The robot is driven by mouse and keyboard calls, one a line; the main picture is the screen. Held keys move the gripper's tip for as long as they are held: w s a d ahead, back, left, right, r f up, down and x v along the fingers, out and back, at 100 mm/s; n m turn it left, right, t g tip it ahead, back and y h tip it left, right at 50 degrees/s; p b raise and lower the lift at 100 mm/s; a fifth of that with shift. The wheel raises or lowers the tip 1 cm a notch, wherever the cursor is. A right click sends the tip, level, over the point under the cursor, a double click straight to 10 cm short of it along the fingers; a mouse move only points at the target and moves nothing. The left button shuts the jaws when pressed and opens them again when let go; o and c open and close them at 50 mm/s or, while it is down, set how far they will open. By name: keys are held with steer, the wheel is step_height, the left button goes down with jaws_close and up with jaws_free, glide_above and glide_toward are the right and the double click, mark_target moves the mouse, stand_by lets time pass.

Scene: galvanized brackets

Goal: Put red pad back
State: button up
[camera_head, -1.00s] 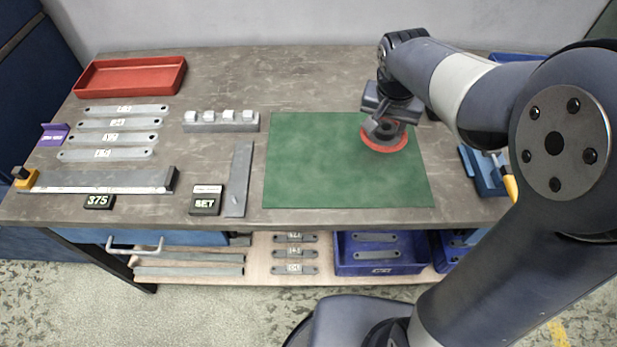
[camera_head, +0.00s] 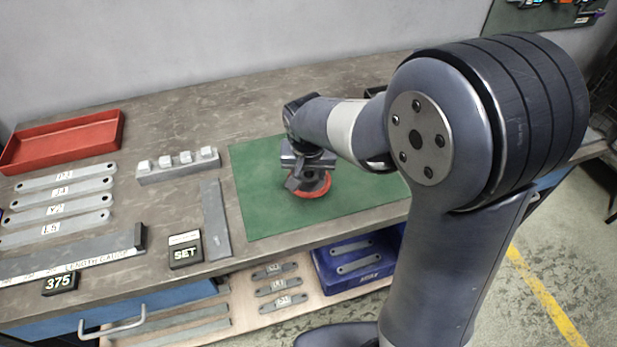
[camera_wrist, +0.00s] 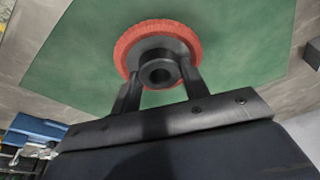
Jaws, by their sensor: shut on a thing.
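The red pad (camera_head: 325,190) is a round red disc with a dark hub on top. It is at the green mat (camera_head: 262,205) on the bench; I cannot tell whether it touches the mat. My gripper (camera_head: 306,178) is above it, shut on the hub. In the wrist view the red pad (camera_wrist: 128,40) shows as a red fringed ring around the dark hub, with the fingers of my gripper (camera_wrist: 160,80) on either side of the hub. My arm hides the right part of the mat.
A red tray (camera_head: 62,142) and several grey flat bars lie at the left. A block with several white pegs (camera_head: 178,166), a SET box (camera_head: 185,250) and a length gauge (camera_head: 70,262) are left of the mat. A blue bin (camera_head: 350,262) stands on the shelf below.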

mark_target(308, 192)
steer(key=shift+f, duration=1.15)
steer(key=shift+f, duration=0.15)
steer(key=o, duration=0.9)
steer(key=shift+o, duration=0.2)
steer(key=v, duration=1.2)
steer(key=shift+o, duration=0.5)
